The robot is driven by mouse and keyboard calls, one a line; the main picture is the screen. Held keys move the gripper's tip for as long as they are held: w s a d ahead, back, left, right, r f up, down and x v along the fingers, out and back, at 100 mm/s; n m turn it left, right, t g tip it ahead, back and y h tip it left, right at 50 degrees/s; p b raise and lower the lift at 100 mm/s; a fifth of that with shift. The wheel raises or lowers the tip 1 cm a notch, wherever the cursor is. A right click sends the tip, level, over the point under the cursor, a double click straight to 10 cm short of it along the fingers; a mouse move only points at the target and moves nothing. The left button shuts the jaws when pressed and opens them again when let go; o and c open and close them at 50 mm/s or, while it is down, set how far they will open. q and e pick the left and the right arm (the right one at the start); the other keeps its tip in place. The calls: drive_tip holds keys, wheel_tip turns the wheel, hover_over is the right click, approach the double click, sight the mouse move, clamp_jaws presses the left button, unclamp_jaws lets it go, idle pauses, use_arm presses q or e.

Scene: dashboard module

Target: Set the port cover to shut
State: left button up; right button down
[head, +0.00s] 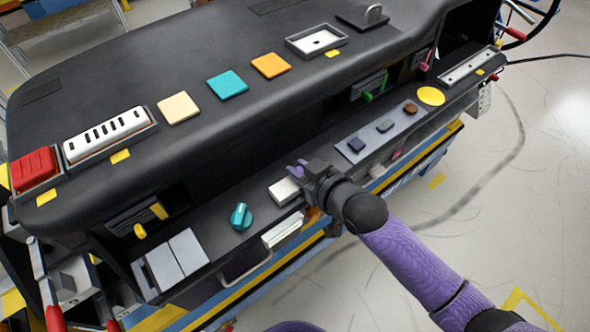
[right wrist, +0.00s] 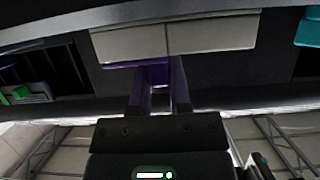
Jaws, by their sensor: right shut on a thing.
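The port cover (head: 284,191) is a small pale, raised block on the dark lower ledge of the dashboard, right of a teal knob (head: 241,216). In the right wrist view the port cover (right wrist: 130,43) shows as a pale two-part panel with a seam down its middle. My right gripper (head: 299,171) is at the cover's right side, its purple fingers shut on it. The wrist view shows the fingertips (right wrist: 160,72) at the cover's edge with a narrow gap between them. How far the cover is open is hard to tell. My left gripper is out of view.
A pale double panel (head: 178,258) lies left of the knob. A grey plate with small buttons (head: 384,128) sits to the right. Colored tiles (head: 227,84) and a red button (head: 34,168) are on the upper surface. Open floor lies to the right.

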drive_tip(key=c, duration=0.7)
unclamp_jaws()
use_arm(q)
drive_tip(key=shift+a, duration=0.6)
use_arm(e)
drive_tip(key=shift+o, duration=0.7)
use_arm(q)
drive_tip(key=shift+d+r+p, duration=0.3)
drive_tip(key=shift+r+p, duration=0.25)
drive_tip(key=shift+p, duration=0.05)
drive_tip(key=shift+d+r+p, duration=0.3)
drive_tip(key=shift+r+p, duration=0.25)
use_arm(e)
drive_tip(key=v, duration=1)
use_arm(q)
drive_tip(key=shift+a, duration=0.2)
use_arm(e)
drive_tip(key=shift+f, duration=0.15)
